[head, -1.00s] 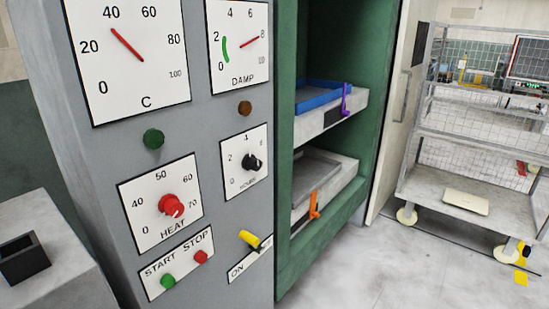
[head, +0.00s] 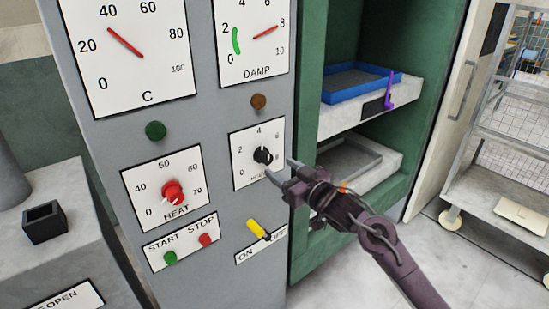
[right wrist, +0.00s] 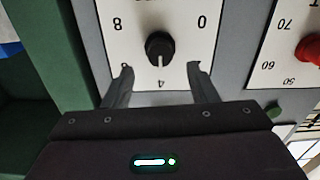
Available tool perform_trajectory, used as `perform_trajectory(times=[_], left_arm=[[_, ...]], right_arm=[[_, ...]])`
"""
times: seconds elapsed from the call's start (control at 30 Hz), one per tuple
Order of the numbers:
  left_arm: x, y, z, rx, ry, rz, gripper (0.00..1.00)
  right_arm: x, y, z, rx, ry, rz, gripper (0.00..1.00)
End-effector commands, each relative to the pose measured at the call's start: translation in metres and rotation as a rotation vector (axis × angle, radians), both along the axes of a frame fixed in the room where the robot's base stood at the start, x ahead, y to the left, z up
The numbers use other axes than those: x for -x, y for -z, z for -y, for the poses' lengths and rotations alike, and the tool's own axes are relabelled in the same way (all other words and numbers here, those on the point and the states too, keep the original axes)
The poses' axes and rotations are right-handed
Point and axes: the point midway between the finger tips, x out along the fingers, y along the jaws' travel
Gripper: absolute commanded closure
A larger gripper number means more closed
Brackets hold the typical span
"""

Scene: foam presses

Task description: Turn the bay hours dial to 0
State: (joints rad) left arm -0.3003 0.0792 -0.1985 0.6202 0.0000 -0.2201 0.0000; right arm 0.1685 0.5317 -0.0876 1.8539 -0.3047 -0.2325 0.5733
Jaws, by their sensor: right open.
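The bay hours dial is a black knob (head: 263,156) on a white plate numbered 0 to 8, on the grey panel. It also shows upside down in the right wrist view (right wrist: 160,46), where a pale mark on it seems to face the 4. My right gripper (head: 279,168) is open and empty, just in front of the plate at the knob's lower right in the head view. In the right wrist view its fingertips (right wrist: 160,69) stand either side of the knob, apart from it, and cover parts of the scale. My left gripper is not in view.
The red heat knob (head: 173,192) is left of the hours plate. A yellow on/off switch (head: 257,228) is below it. A brown button (head: 259,102) is above. The green-framed bay with a blue tray (head: 350,84) and purple handle (head: 389,90) opens at right.

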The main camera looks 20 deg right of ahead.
Motion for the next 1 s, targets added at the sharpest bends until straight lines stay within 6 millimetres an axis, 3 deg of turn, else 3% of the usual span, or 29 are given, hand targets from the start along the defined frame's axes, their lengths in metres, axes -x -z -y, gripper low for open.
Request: perform_trajectory(times=[0.3, 0.7, 1.0], left_arm=[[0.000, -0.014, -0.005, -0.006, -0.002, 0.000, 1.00], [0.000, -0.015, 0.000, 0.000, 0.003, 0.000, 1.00], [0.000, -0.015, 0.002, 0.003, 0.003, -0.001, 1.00]], right_arm=[[-0.046, -0.002, -0.016, -0.001, 0.001, 0.001, 0.47], [-0.055, 0.000, -0.020, 0.001, 0.001, 0.000, 0.47], [-0.054, 0.000, -0.020, 0.001, 0.001, -0.001, 0.85]])
